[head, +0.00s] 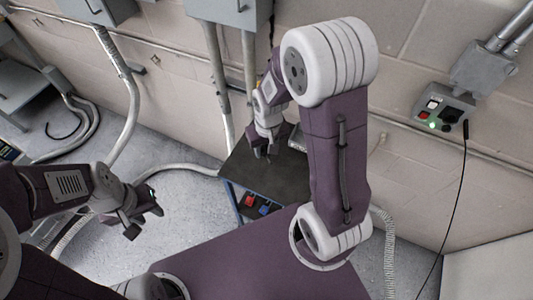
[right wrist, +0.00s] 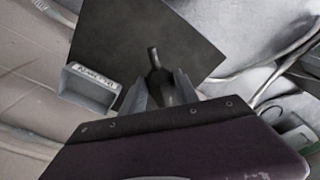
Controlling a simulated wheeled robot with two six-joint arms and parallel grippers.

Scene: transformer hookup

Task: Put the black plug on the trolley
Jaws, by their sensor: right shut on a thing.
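The trolley has a flat dark top (head: 240,164) and stands against the wall, in the middle of the head view. My right gripper (head: 268,151) is above this top, pointing down. In the right wrist view, my right gripper (right wrist: 160,97) is shut on the black plug (right wrist: 154,72), which shows between the fingers with the dark trolley top (right wrist: 125,45) behind it. I cannot tell whether the plug touches the top. My left gripper (head: 143,219) is open and empty, over the floor left of the trolley.
A small grey labelled bin (right wrist: 90,88) sits at the trolley top's edge. Red and blue items (head: 255,203) lie on the shelf below. A wall box (head: 442,110) with switches and a hanging black cable (head: 457,190) is at right. Grey conduits (head: 125,90) run along the wall and floor.

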